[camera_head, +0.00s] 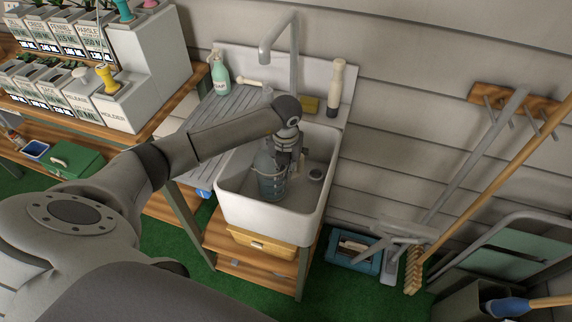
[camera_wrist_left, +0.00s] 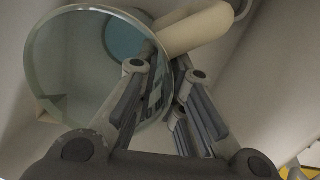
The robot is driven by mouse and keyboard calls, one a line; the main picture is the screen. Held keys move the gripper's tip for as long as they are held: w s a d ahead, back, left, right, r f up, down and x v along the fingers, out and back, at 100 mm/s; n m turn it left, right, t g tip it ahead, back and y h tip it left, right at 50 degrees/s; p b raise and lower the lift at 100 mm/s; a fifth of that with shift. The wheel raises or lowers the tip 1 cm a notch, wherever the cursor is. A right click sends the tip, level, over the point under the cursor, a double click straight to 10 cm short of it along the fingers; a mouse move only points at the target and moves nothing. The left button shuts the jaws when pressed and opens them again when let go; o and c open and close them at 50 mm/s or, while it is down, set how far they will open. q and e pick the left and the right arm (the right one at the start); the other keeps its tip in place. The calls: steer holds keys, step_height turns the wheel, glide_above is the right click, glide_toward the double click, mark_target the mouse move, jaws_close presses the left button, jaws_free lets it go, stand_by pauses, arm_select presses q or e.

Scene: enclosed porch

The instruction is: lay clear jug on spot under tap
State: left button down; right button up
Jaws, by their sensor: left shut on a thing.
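The clear jug (camera_head: 270,184) is inside the white sink (camera_head: 270,221), toward its left side, with a bluish tint low in it. I cannot tell whether it touches the sink floor. My left gripper (camera_head: 284,158) reaches down into the sink and is shut on the jug at its upper right side. In the left wrist view the jug's round rim (camera_wrist_left: 32,62) opens toward the camera, beside my fingers (camera_wrist_left: 165,100). The grey tap (camera_head: 294,58) stands at the back, its spout bending left above the sink's rear. My right gripper is not in view.
A drain (camera_head: 315,174) shows right of the jug. Brooms (camera_head: 500,185) hang at right. The sink's right side is clear.

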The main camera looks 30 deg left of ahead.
arm_select(q)
steer(key=shift+f, duration=0.15)
steer(key=c, duration=1.5)
jaws_free()
steer(key=r+p, duration=0.3)
steer(key=r, duration=0.1)
steer(key=r+p, duration=0.3)
steer(key=r, duration=0.1)
steer(key=s+r+p, duration=0.1)
steer(key=r+p, duration=0.2)
steer(key=r, duration=0.1)
steer(key=shift+d+r, duration=0.1)
steer(key=shift+d, duration=0.2)
